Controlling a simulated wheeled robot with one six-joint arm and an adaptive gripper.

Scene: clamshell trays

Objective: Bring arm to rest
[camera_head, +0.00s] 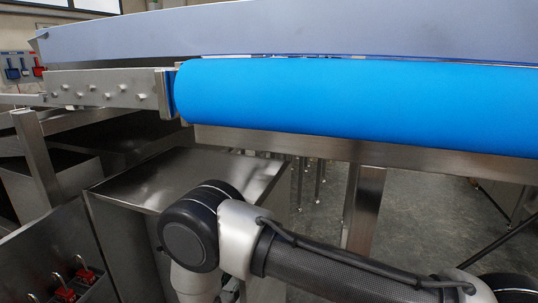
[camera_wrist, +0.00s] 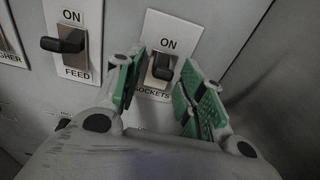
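My gripper (camera_wrist: 160,85) shows in the wrist view with its two green-padded fingers apart. Nothing is held between them. The fingers point at a grey panel, on either side of a black switch (camera_wrist: 162,66) on a pale plate marked "ON" above and "SOCKETS" below. I cannot tell whether a finger touches the switch. In the head view my arm (camera_head: 310,262) reaches across the lower right, and my gripper is out of that frame.
Left of the sockets switch is a black "FEED" switch (camera_wrist: 65,43). In the head view a blue conveyor belt (camera_head: 350,105) runs across the top, above a steel cabinet (camera_head: 185,180). Red padlocks (camera_head: 75,285) hang at the lower left.

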